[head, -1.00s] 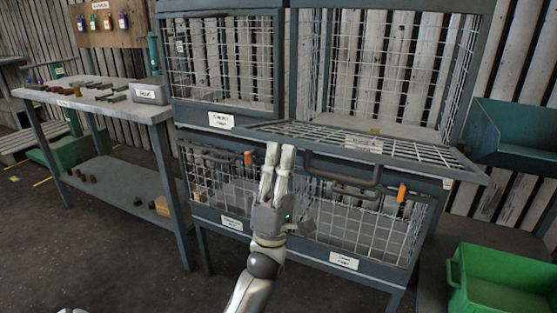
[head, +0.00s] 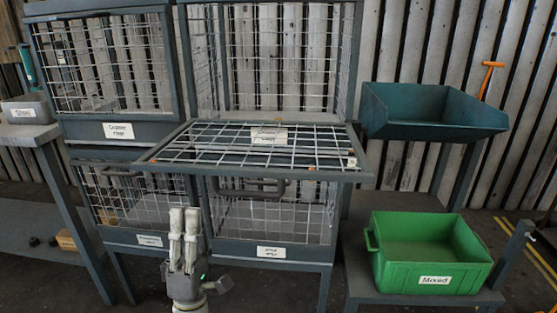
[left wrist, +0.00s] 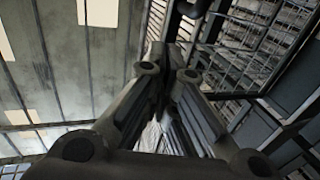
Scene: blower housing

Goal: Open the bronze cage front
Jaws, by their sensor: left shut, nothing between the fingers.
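The upper right cage (head: 354,60) stands open, its mesh front (head: 225,152) folded down and sticking out roughly level towards me. The white label (head: 268,137) on that front is too small to read, so I cannot confirm that it says bronze. My left gripper (head: 184,212) is shut and empty. In the head view it is below the folded-down front's left part, before the lower cages, and apart from the front's edge. The left wrist view shows its closed fingers (left wrist: 165,75) with mesh beyond. My right gripper is not in view.
The upper left cage (head: 115,60) and the lower cages (head: 275,215) have their mesh fronts up. A teal bin (head: 430,120) and a green bin marked Mixed (head: 430,285) stand at the right. A workbench (head: 30,135) is at the left edge.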

